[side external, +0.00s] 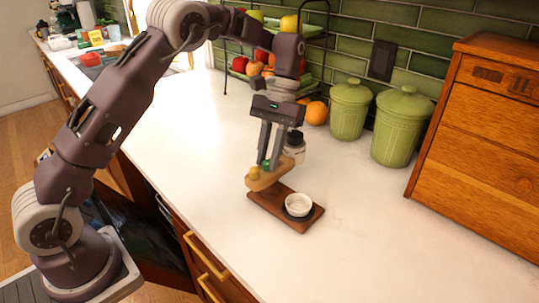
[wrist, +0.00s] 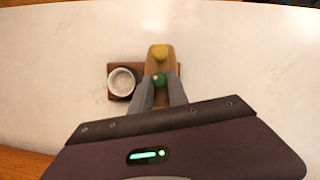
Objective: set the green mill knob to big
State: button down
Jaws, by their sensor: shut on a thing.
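The green mill knob (wrist: 158,80) is a small round green ball on a tan wooden piece (wrist: 153,62) with a yellow knob (wrist: 161,51) at its far end in the wrist view. My gripper (wrist: 159,84) points down with its two fingers on either side of the green knob, shut on it. In the side external view the fingers (side external: 268,164) partly hide the green knob, and the tan piece (side external: 272,177) sits over a dark brown board (side external: 276,214). No size marking can be read.
A small white bowl (side external: 298,204) stands on the board, beside the tan piece. A jar with a black lid (side external: 294,138) stands behind my gripper. Green canisters (side external: 348,110), oranges (side external: 316,113) and a wooden drawer cabinet (side external: 480,145) stand at the back. The counter in front is clear.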

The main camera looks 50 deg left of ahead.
jog(key=n+h, duration=0.1)
jog(key=n, duration=0.2)
jog(key=n+t+h, duration=0.1)
jog(key=n, duration=0.2)
jog(key=shift+s+a, duration=0.1)
jog(key=shift+a, duration=0.1)
jog(key=shift+n+t, duration=0.3)
dwell(0.3)
jog(key=c, duration=1.6)
grip_release()
jog(key=shift+o, duration=0.2)
jog(key=v, duration=0.6)
jog(key=shift+a+r, duration=0.15)
jog(key=shift+r, duration=0.3)
jog(key=shift+r, duration=0.1)
